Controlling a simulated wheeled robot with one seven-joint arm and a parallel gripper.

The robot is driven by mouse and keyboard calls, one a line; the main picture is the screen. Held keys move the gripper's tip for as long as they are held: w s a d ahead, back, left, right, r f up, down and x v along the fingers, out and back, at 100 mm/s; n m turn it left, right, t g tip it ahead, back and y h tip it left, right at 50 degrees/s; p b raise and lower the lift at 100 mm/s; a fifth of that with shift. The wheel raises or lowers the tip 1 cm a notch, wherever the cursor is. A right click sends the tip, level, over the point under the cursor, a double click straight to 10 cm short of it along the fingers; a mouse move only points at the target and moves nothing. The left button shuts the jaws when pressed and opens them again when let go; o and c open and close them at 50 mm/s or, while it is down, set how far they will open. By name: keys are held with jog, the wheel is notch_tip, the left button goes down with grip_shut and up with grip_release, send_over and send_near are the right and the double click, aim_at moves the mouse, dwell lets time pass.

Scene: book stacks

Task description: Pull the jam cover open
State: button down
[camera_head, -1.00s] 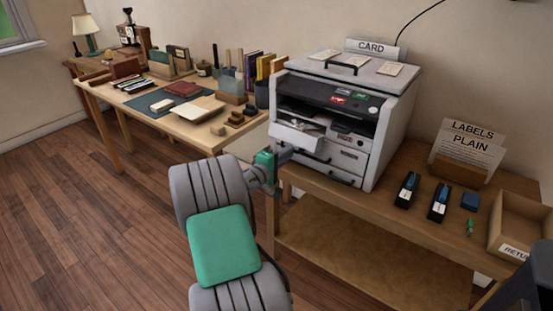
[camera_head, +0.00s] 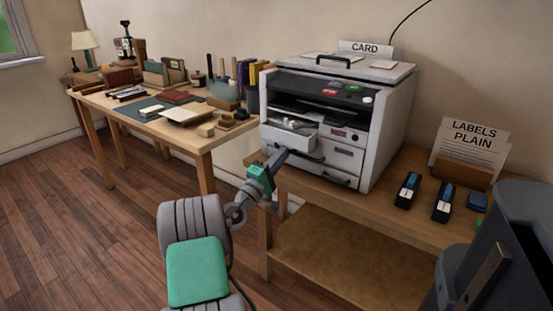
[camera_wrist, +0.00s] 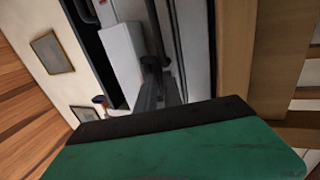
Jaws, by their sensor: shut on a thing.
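The white and grey printer (camera_head: 340,120) stands on a wooden bench. Its jam cover (camera_head: 288,138) is a white panel on the left of the front; it stands out from the body, with an opening and pale pieces visible behind its top edge. My gripper (camera_head: 281,156) is at the cover's lower edge, shut on its dark handle; the fingers hide part of the grip. In the wrist view the white cover (camera_wrist: 122,58) is beside the dark handle bar (camera_wrist: 151,64), with my gripper's fingers (camera_wrist: 158,88) at the bar.
Below the cover are more drawer fronts with a dark handle (camera_head: 338,181). Staplers (camera_head: 407,190) and a label holder (camera_head: 462,172) stand to the right on the bench (camera_head: 290,181). A crowded desk (camera_head: 205,140) is at left. The floor between is open.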

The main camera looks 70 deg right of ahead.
jog(key=shift+s+f, duration=0.2)
jog(key=shift+f, duration=0.4)
jog(key=c, duration=1.8)
grip_release()
jog(key=shift+d+f, duration=0.1)
jog(key=shift+d, duration=0.1)
jog(key=o, duration=0.3)
jog(key=shift+r, duration=0.3)
jog(key=shift+w, duration=0.15)
jog(key=b+v, duration=0.5)
jog(key=v, duration=0.3)
jog(key=shift+r, duration=0.15)
